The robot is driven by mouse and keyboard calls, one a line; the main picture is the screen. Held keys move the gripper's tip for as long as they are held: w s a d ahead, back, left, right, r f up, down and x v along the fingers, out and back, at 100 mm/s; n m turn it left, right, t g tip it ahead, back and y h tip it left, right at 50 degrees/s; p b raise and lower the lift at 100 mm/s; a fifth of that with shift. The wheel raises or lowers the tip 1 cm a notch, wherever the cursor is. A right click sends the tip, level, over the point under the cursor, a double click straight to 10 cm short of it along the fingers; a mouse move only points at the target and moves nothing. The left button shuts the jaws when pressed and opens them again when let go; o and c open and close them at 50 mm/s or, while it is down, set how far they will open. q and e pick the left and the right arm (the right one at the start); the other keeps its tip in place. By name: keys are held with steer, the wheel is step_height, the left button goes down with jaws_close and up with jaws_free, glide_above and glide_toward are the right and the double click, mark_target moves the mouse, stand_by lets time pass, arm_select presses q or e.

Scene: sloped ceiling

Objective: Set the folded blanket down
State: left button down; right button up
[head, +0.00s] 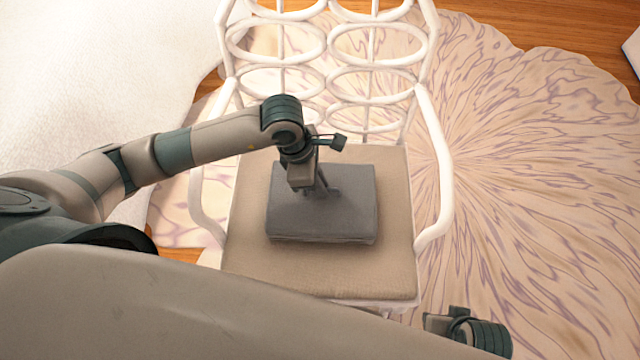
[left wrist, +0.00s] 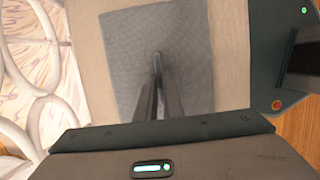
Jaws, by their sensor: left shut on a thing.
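The folded blanket (head: 345,222) is a grey, flat, square bundle over the beige seat cushion of the white chair (head: 240,262). It looks to be on or just above the seat; I cannot tell whether it touches. My left gripper (head: 328,192) comes down on the blanket's top from above and is shut on it. In the left wrist view the blanket (left wrist: 125,55) lies under the closed fingers (left wrist: 158,60), and the fingertips meet near its middle. My right gripper cannot be made out; only a part of my right arm shows at the bottom right of the head view.
The chair's white looped back (head: 328,50) rises behind the seat, and its white armrests (head: 440,190) curve along both sides. A patterned round rug (head: 530,180) covers the wooden floor. A white fluffy surface (head: 100,80) is at the left. Bare cushion surrounds the blanket.

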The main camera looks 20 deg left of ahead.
arm_select(q)
steer(key=shift+f, duration=0.35)
steer(key=shift+f, duration=0.1)
steer(key=c, duration=1.9)
jaws_free()
steer(key=v, duration=1.2)
steer(key=shift+a, duration=0.1)
